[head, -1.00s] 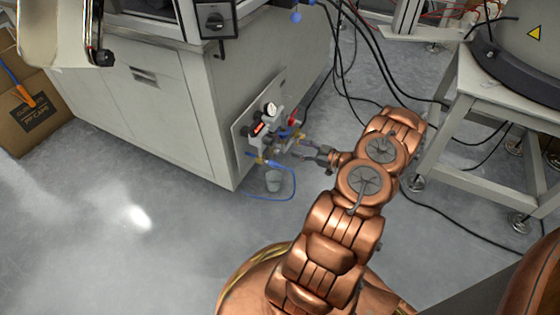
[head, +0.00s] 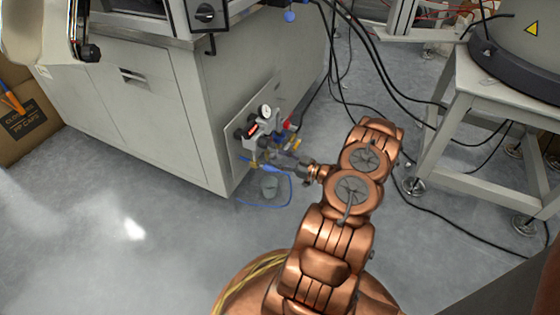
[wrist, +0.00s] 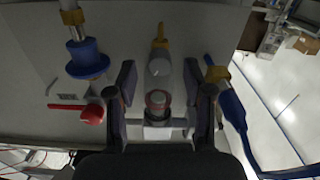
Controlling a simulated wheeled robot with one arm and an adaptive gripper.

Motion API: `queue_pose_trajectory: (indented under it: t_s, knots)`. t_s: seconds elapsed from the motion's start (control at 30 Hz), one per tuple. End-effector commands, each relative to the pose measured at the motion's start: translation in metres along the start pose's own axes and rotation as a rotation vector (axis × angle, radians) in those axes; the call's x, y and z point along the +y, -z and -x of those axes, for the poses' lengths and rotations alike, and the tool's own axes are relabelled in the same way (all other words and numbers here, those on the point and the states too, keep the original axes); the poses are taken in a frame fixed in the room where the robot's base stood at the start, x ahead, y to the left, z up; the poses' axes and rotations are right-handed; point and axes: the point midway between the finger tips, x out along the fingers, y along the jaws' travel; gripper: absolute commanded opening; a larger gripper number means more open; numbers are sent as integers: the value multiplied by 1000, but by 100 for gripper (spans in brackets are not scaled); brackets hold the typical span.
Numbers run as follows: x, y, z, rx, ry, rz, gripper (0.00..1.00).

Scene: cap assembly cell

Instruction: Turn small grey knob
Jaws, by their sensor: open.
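The small grey knob (wrist: 159,68), a light grey rounded part below a yellow fitting, shows in the wrist view between my fingers, nearer their far ends. A round grey part with a red ring (wrist: 157,99) sits just below it. My gripper (wrist: 163,84) is open, one finger on each side of these parts, with visible gaps; I see no contact. In the head view my gripper (head: 291,164) is at the valve panel (head: 240,155) on the cabinet's side, and it hides the knob there.
A blue part (wrist: 86,58) and a red handle (wrist: 91,114) lie left of my fingers. A brass fitting with a blue hose (wrist: 233,110) is close on the right. A gauge (head: 265,111) sits on the panel. Open floor lies in front.

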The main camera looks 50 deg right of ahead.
Motion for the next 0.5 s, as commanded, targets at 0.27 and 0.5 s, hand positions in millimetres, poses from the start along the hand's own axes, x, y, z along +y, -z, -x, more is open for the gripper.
queue_pose_trajectory:
  t_s: [0.27,0.5]
  knots:
    - [0,0,-3,0,0,-1,51]
    - [0,0,-3,0,-1,-1,33]
